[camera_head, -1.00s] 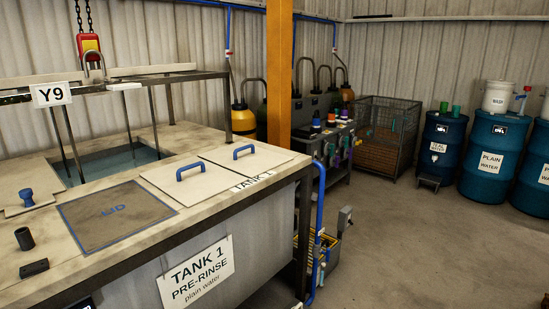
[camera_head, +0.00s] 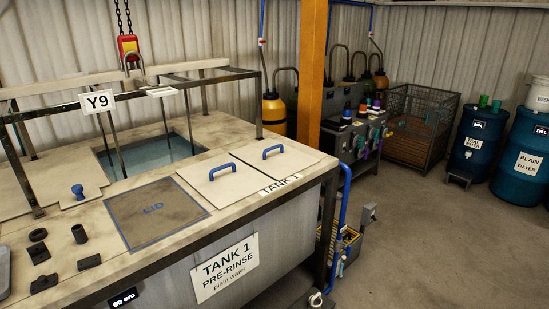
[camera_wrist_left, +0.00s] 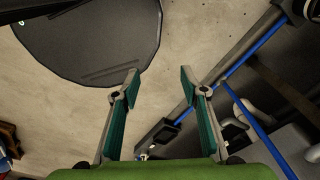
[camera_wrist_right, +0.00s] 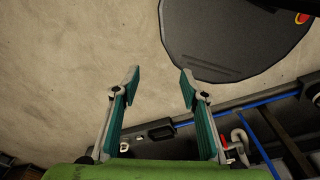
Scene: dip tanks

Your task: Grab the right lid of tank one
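Tank 1 (camera_head: 285,250) stands in front of me with a "TANK 1 PRE-RINSE plain water" sign (camera_head: 225,268) on its front. Two pale lids with blue handles lie side by side on its top. The right lid (camera_head: 299,161) has its blue handle (camera_head: 273,152) upright; the left lid (camera_head: 210,194) lies next to it, its handle (camera_head: 222,171) also free. No gripper shows in the head view. My left gripper (camera_wrist_left: 160,85) is open and empty above bare floor in the left wrist view. My right gripper (camera_wrist_right: 158,82) is open and empty in the right wrist view.
A square marked "LID" (camera_head: 155,209) lies left of the lids. Small dark parts (camera_head: 45,283) lie at the left front. An orange post (camera_head: 312,80) rises behind the tank.

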